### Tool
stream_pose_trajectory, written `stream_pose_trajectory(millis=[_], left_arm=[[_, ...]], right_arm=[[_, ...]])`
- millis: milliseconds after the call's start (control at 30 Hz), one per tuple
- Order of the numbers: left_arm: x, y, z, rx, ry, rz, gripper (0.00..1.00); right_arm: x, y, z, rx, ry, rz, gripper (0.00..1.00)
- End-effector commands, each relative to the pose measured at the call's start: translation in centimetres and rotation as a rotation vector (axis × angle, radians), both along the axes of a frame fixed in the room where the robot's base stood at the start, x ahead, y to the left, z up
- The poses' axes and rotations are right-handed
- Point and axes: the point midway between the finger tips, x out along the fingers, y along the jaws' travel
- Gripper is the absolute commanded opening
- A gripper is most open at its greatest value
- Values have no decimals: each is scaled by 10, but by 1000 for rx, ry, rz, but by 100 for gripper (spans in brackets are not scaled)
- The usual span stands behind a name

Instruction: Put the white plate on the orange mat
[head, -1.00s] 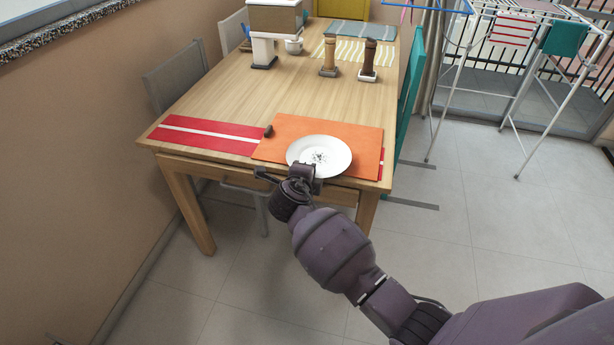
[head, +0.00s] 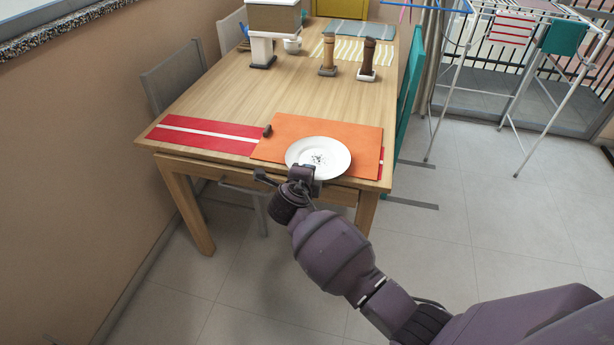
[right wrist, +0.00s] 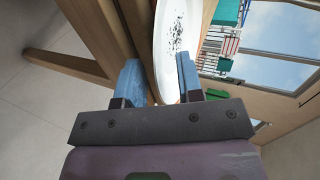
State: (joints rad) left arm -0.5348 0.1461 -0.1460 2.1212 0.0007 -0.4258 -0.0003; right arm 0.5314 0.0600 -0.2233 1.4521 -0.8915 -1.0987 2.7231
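The white plate (head: 318,150) with dark specks in its middle lies over the front part of the orange mat (head: 290,127), near the table's front edge. It looks flat; I cannot tell whether its near rim touches the mat. My right gripper (head: 290,173) is at the plate's near rim. In the right wrist view the fingers of my right gripper (right wrist: 160,82) stand apart, with the near edge of the plate (right wrist: 168,60) between them and a gap beside the left finger. My left gripper is out of view.
Two grinders (head: 328,56) (head: 368,60) and a white cup (head: 293,46) stand farther back. The table's middle (head: 260,95) is clear.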

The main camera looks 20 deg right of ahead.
Motion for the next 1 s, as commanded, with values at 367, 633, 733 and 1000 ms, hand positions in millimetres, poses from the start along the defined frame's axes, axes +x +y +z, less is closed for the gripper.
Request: stream_pose_trajectory(millis=[367,633,733,1000], left_arm=[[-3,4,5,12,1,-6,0],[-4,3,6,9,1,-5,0],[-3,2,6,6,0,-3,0],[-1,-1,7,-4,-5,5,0]], right_arm=[[-33,23,21,4,-2,0,34],[-54,37,33,2,0,0,34],[-56,39,34,1,-1,0,34],[-64,34,23,-30,45,37,34]])
